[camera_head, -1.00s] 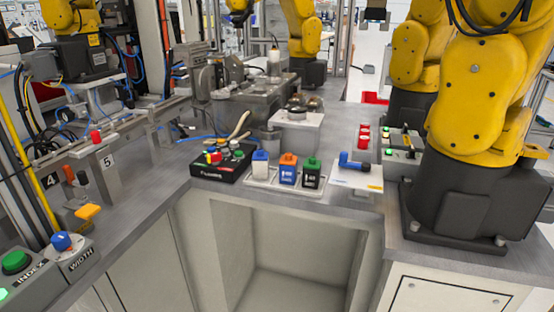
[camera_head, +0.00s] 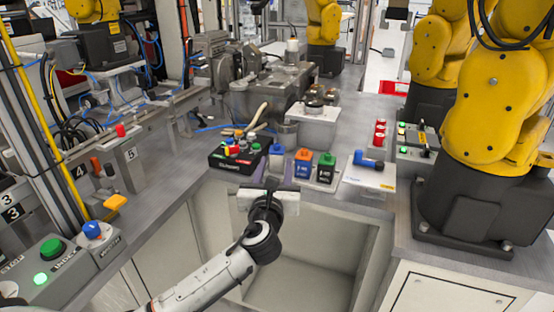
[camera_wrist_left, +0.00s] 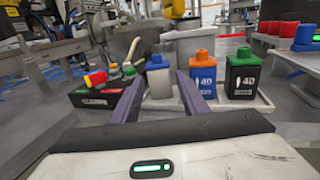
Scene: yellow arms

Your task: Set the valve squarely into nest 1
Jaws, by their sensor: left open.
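A blue elbow-shaped piece (camera_head: 368,160), which looks like the valve, lies on a white plate (camera_head: 370,177) at the right of the counter's front edge. It also shows at the upper right of the left wrist view (camera_wrist_left: 304,36). I cannot make out a nest marked 1. My left gripper (camera_head: 268,187) reaches in from below, over the recess by the front edge, left of the blue piece and apart from it. In the left wrist view its fingers (camera_wrist_left: 160,80) are spread and empty, with a blue-capped bottle (camera_wrist_left: 158,82) beyond them. My right gripper is out of view.
A tray (camera_head: 300,182) holds the blue-, orange- and green-capped bottles. A black box (camera_head: 236,160) of coloured knobs and tools stands left of it. Red caps (camera_head: 379,132) stand behind the plate. A large yellow arm (camera_head: 495,110) stands at right. Numbered posts (camera_head: 130,155) stand at left.

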